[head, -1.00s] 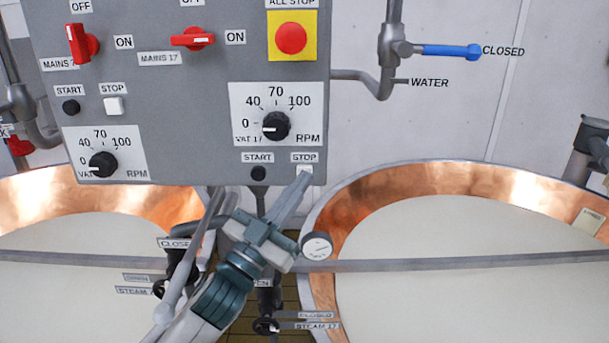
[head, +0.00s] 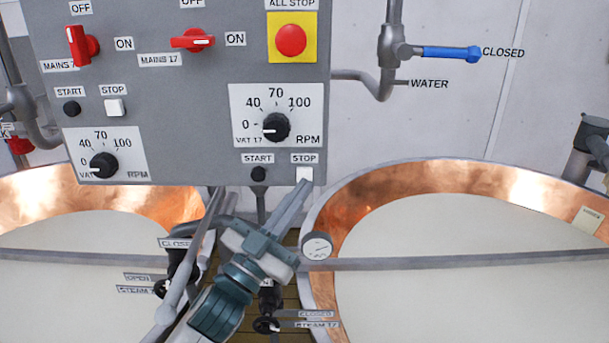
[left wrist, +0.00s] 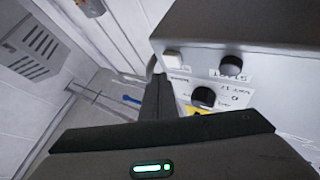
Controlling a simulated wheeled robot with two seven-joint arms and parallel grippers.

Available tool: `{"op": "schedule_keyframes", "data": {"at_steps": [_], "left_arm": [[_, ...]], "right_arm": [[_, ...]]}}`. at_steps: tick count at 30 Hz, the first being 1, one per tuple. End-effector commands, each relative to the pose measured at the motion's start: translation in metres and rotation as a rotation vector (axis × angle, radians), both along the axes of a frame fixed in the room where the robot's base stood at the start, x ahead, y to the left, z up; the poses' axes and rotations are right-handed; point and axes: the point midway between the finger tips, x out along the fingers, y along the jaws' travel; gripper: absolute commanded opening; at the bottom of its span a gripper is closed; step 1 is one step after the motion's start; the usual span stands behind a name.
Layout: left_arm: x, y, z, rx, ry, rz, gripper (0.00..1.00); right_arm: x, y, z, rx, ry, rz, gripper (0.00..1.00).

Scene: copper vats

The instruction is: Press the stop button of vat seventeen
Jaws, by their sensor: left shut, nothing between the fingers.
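The white stop button (head: 304,174) of vat 17 sits under its STOP label at the lower right corner of the grey control panel (head: 200,95). The black start button (head: 258,174) is to its left. My left gripper (head: 304,186) is shut and empty, with its fingertips just below the stop button. A small gap seems to show between them, and the button face is uncovered. In the left wrist view the stop button (left wrist: 173,60) shows beside the dark shut fingers (left wrist: 158,90). My right gripper is not in view.
Above the buttons are the vat 17 speed dial (head: 276,127), at 0, and the red all-stop button (head: 291,40). Copper vats (head: 400,190) stand on both sides below the panel. A gauge (head: 317,246) and the steam 17 valve (head: 267,325) are near my left arm.

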Motion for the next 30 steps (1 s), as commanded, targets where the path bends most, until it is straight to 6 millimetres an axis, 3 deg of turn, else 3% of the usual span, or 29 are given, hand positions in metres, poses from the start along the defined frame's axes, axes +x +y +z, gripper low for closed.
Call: {"op": "schedule_keyframes", "data": {"at_steps": [15,30], "left_arm": [[-0.040,0.000,0.001,-0.002,0.000,-0.001,0.00],[-0.042,0.000,0.001,-0.001,-0.001,0.000,0.00]], "right_arm": [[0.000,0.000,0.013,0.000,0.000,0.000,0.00],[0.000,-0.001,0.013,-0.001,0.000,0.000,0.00]]}}
